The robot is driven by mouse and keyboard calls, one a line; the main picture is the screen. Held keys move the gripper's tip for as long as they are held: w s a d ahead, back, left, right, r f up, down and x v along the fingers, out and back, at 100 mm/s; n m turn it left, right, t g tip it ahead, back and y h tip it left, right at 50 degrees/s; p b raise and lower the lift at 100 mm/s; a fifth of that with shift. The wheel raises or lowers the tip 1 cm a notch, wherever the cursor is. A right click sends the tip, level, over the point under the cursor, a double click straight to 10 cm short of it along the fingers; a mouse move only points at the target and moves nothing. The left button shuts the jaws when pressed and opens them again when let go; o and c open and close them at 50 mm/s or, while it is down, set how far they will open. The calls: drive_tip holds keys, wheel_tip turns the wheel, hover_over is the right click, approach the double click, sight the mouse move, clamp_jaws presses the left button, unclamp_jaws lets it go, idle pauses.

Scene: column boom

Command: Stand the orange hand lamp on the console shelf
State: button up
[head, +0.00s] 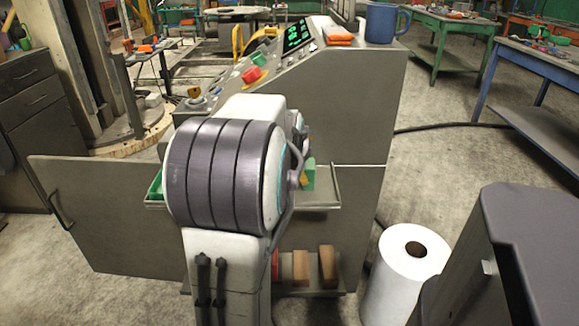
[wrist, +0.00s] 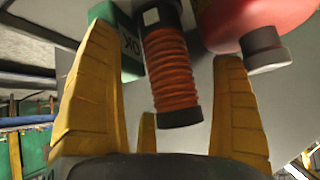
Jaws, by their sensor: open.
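The orange hand lamp (wrist: 172,72) shows in the wrist view as a ribbed orange cylinder with a black end. It lies between the spread yellow fingers of my gripper (wrist: 164,48), with visible gaps on both sides. My gripper is open and not closed on it. The lamp's far end is cut off by the picture's top edge. In the head view my arm hides the lamp and most of the gripper. The console shelf (head: 322,198) is a grey ledge on the console's side, partly behind my arm.
In the wrist view a green box (wrist: 131,62) stands left of the lamp and a red rounded thing (wrist: 220,22) with a dark cap right of it. A white roll (head: 385,280) stands on the floor. A blue mug (head: 381,22) is on the console top. An open door (head: 110,215) sticks out left.

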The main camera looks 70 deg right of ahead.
drive_tip(key=shift+c, duration=0.3)
drive_tip(key=c, duration=1.4)
drive_tip(key=shift+c, duration=0.4)
drive_tip(key=shift+r, duration=0.15)
